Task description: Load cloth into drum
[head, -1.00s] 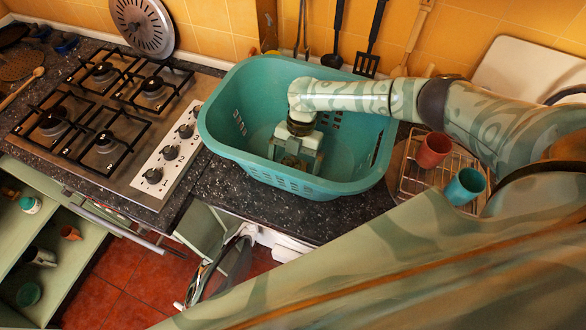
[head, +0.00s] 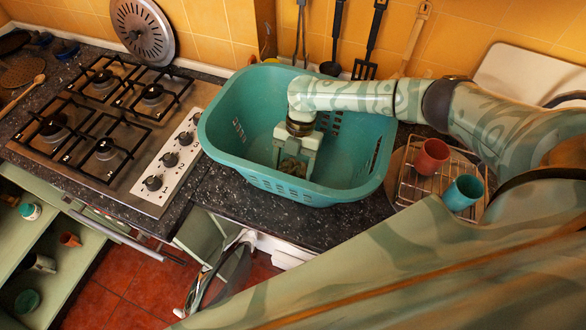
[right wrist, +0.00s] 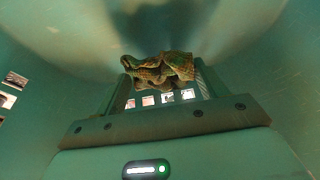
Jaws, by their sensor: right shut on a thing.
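My right gripper (head: 292,168) is down inside the teal laundry basket (head: 225,150) on the counter. In the right wrist view, my right gripper (right wrist: 160,80) is shut on a crumpled green and brown patterned cloth (right wrist: 158,68), which also shows between the fingers in the head view (head: 291,167). The basket's walls (right wrist: 50,40) surround the gripper. Below the counter, a round door (head: 218,278) of what looks like the washing machine stands out, apparently open. The drum itself is hidden. My left gripper is not in view.
A gas hob (head: 110,125) is left of the basket. A wire rack (head: 425,190) with a red cup (head: 432,156) and a teal cup (head: 463,192) stands close on its right. Open shelves (head: 40,260) are at lower left. Utensils hang behind.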

